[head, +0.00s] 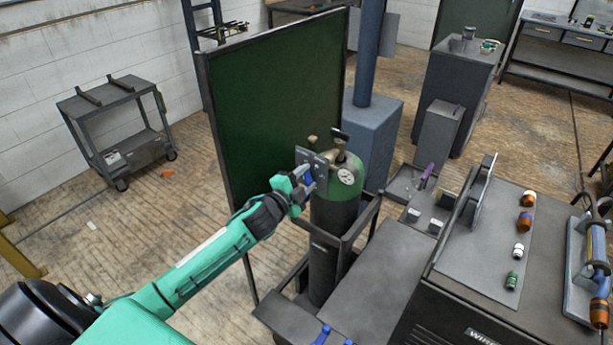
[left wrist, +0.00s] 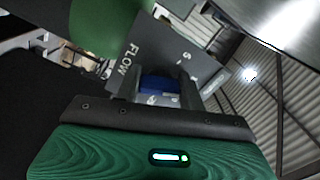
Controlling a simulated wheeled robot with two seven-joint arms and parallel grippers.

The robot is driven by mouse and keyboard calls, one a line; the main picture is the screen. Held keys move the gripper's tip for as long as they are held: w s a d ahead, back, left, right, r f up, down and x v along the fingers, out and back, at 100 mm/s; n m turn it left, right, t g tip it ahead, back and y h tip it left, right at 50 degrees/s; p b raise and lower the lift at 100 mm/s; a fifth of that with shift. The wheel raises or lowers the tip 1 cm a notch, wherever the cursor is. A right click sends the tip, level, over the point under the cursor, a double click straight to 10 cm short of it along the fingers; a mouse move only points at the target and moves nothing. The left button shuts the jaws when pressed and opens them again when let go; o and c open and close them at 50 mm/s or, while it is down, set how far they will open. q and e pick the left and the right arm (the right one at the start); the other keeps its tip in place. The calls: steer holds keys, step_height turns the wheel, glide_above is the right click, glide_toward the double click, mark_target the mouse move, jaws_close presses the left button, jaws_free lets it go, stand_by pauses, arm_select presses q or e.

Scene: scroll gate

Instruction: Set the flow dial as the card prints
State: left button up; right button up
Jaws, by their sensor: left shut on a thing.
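A dark gas cylinder (head: 329,250) with a green shoulder stands upright in a cart. A grey plate (head: 312,160) is mounted at its top; in the left wrist view this plate (left wrist: 185,62) reads "FLOW". A blue dial (left wrist: 158,84) sits in front of the plate between my left gripper's fingers. My left gripper (head: 303,184) reaches the plate from the left, shut on the blue dial. It also shows in the left wrist view (left wrist: 160,92). The dial's pointer and setting are hidden or too small to read. I cannot make out a printed card. My right gripper is out of view.
A dark green screen (head: 275,105) stands behind my left arm. A black machine (head: 470,310) at right carries several small coloured parts and an upright plate (head: 481,190). A grey trolley (head: 115,115) stands far left.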

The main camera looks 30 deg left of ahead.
arm_select(q)
steer(key=shift+n, duration=0.4)
steer(key=o, duration=1)
steer(key=shift+s+a+b, duration=0.35)
steer(key=shift+s+b, duration=0.2)
steer(key=shift+s, duration=1.75)
steer(key=shift+s+a+b, duration=0.3)
steer(key=shift+s+b, duration=0.2)
steer(key=shift+s, duration=1.75)
steer(key=shift+s+a+b, duration=0.35)
steer(key=shift+s+b, duration=0.2)
steer(key=shift+s, duration=1.75)
